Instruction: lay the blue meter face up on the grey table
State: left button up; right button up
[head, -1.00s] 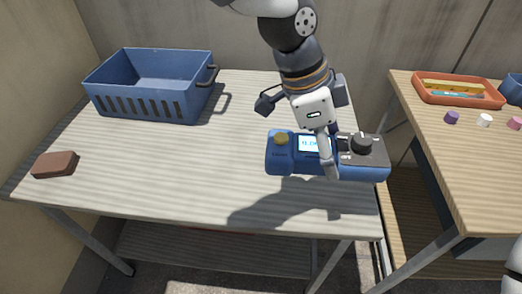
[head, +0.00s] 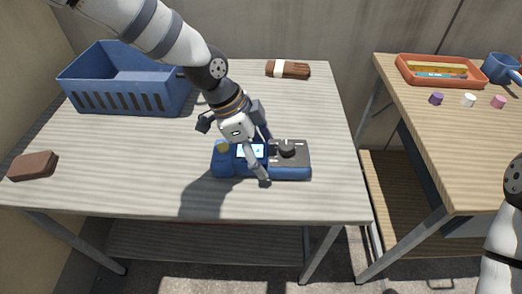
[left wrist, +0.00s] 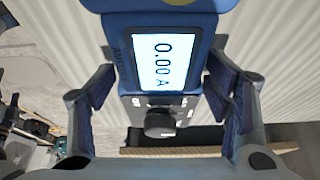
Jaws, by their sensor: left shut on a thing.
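The blue meter (head: 228,169) has a lit screen and a dark dial, both facing up. It lies level at the middle right of the grey table (head: 110,185), in from the right edge. I cannot tell whether its underside touches the top. My left gripper (head: 254,165) comes down over the meter and is shut on its body, with one finger across the near side. In the left wrist view the meter (left wrist: 205,50) sits between both fingers, its screen reading 0.00 A. My right gripper is out of view; only part of that arm shows at the right edge.
A blue basket (head: 125,101) stands at the back left. A brown block (head: 33,166) lies at the front left, and a brown banded bundle (head: 299,70) at the back. A wooden table (head: 450,150) with an orange tray (head: 405,78) stands right, across a gap. The front right is clear.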

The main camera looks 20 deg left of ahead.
pick_arm(q)
jog(key=o, duration=1.6)
jog(key=shift+f, duration=0.15)
jog(key=shift+c, duration=0.2)
jog(key=p+v, duration=0.1)
jog(key=v, duration=1.1)
jog(key=shift+p, duration=0.3)
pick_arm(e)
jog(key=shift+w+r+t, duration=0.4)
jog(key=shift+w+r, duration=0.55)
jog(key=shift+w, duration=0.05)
pick_arm(q)
jog(key=shift+s, duration=0.1)
